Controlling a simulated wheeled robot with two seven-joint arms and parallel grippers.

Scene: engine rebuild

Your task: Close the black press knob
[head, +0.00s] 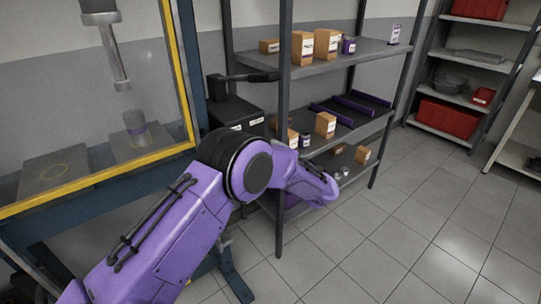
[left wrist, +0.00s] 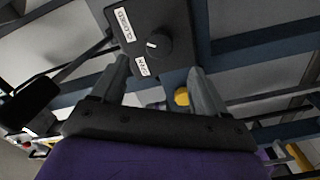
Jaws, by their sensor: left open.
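The black press knob (left wrist: 160,45) is on a dark panel (left wrist: 175,15) in the left wrist view. Its white mark is on the knob's left side. A "CLOSED" label (left wrist: 124,24) is up and left of the knob, and an "OPEN" label (left wrist: 141,66) is just below and left. My left gripper (left wrist: 158,68) is open, its two fingers apart with the knob showing between and beyond their tips. I see no contact with the knob. In the head view my purple left arm reaches in from the left, and its gripper is hidden. My right gripper is not seen.
The press (head: 185,75) with its yellow-edged frame stands at the left of the head view. A metal shelf rack (head: 284,90) with boxes stands close beside my arm. Another rack with red bins (head: 446,119) is farther right. The tiled floor at right is clear.

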